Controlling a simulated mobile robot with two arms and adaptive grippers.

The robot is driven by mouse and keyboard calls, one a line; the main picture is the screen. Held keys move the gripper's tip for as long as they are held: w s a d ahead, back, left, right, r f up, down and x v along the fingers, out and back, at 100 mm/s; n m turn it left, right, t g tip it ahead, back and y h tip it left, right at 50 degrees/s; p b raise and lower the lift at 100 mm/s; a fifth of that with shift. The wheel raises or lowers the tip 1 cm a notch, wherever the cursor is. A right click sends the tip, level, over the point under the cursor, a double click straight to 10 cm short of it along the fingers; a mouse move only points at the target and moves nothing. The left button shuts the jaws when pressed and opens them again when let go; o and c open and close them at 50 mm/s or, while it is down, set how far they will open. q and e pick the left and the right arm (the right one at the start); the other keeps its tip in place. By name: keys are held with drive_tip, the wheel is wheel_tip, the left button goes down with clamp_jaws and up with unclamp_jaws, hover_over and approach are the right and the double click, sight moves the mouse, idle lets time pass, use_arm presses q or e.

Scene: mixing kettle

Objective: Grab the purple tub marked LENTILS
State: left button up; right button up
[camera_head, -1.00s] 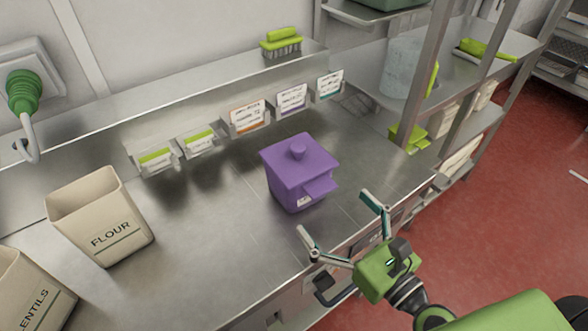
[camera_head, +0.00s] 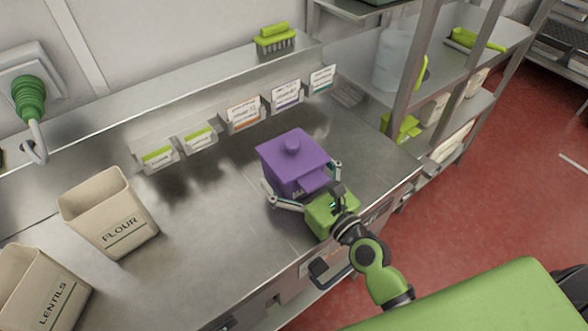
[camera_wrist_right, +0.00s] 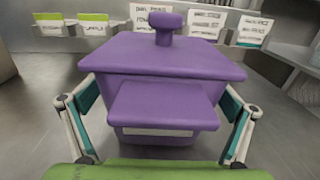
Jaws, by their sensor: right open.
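The purple tub (camera_head: 293,160), with a lid, a round knob and a front ledge, stands upright on the steel counter. In the right wrist view the tub (camera_wrist_right: 165,92) fills the middle; a pale label sits under its ledge, too unclear to read. My right gripper (camera_head: 303,185) is open at the near side of the tub. In the right wrist view its fingers (camera_wrist_right: 163,115) stand on either side of the tub's front, around the ledge; I cannot tell whether they touch. My left gripper is not in view.
Beige FLOUR (camera_head: 110,215) and LENTILS (camera_head: 38,290) bins stand open-topped at the left. Labelled card holders (camera_head: 243,113) line the raised back ledge. A green brush (camera_head: 275,38) lies above them. The counter between the bins and the tub is clear.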

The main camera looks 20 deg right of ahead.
drive_tip(key=c, duration=1.8)
drive_tip(key=shift+r, duration=0.15)
drive_tip(key=shift+c, duration=0.3)
drive_tip(key=shift+r, duration=0.15)
